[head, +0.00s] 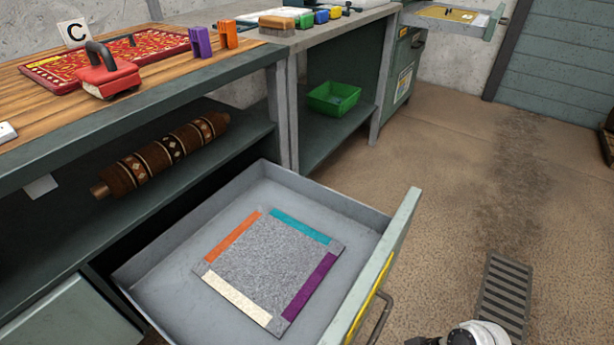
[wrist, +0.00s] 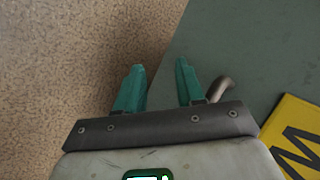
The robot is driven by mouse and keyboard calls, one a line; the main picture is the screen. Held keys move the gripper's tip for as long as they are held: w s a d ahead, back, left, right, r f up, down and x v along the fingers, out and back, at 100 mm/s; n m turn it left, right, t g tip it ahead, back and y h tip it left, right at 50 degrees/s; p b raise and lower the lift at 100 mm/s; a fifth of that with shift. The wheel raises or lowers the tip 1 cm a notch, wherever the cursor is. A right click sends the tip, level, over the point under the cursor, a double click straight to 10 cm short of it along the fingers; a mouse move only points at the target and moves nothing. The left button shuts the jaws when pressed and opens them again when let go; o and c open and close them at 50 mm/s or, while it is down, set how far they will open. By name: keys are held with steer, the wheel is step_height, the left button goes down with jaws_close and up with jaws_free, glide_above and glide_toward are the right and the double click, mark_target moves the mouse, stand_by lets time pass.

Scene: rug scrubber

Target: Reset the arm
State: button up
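My gripper (wrist: 160,82) shows in the wrist view with two teal fingers spread apart and nothing between them. It is beside the front of an open drawer, whose grey-green face (wrist: 260,50) and bent handle (wrist: 219,88) show to the right of the fingers. Brown floor lies to the left. In the head view the open drawer (head: 215,312) holds a grey square mat (head: 265,262) with orange, teal, purple and cream edge strips. A white and black part of my arm shows at the bottom right; the fingers are not visible there.
A red scrubber (head: 108,78) and a patterned red rug (head: 140,45) are on the wooden bench. A rolled rug (head: 165,153) lies on the shelf below. A green bin (head: 333,98) stands further back. Open floor (head: 440,180) lies right, with a drain grate (head: 507,290).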

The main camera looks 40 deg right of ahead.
step_height(320, 180, up, 34)
steer(key=n+g+h+p, duration=0.4)
steer(key=n+h+p, duration=0.1)
steer(key=p, duration=2.4)
steer(key=shift+w+a+r+h, duration=0.25)
steer(key=shift+w+a+h, duration=0.15)
steer(key=shift+h, duration=0.4)
